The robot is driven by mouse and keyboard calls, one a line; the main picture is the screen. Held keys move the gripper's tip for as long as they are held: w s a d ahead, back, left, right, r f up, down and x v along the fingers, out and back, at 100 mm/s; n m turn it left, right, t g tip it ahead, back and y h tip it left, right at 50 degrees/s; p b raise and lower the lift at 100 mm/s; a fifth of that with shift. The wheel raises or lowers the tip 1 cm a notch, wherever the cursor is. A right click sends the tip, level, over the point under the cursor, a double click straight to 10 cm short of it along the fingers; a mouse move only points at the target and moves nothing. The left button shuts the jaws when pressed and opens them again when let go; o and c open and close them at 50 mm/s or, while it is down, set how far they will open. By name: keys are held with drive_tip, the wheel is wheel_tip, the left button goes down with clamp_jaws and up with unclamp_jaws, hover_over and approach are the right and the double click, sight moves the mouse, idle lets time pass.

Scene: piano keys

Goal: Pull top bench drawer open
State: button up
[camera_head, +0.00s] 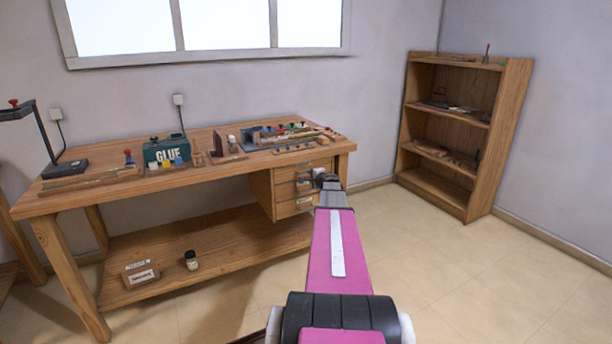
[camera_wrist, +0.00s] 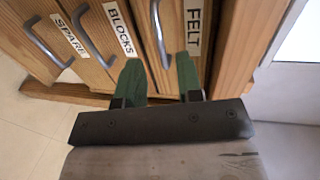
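The wooden workbench (camera_head: 185,185) has a stack of drawers under its right end. In the wrist view, turned on its side, the drawer fronts carry the labels SPARE, BLOCKS and FELT. The FELT drawer (camera_wrist: 178,12), nearest the bench top, is the top drawer (camera_head: 290,173); it looks shut. Its curved metal handle (camera_wrist: 157,35) lies between my fingertips in the picture. My gripper (camera_wrist: 159,62) is open, with green fingers apart on either side of the handle. I cannot tell whether they touch it. In the head view my gripper (camera_head: 319,178) is at the drawer fronts, partly hidden by my arm.
The BLOCKS drawer (camera_wrist: 122,13) and SPARE drawer (camera_wrist: 43,37) sit below, with similar handles. Tools and a glue box (camera_head: 166,152) stand on the bench. A lower shelf (camera_head: 215,250) holds a carton and bottle. A bookshelf (camera_head: 460,135) stands right; floor between is clear.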

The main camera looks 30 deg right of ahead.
drive_tip(key=x, duration=0.6)
drive_tip(key=shift+w+f, duration=0.1)
drive_tip(key=shift+w, duration=0.1)
drive_tip(key=shift+s, duration=0.1)
clamp_jaws()
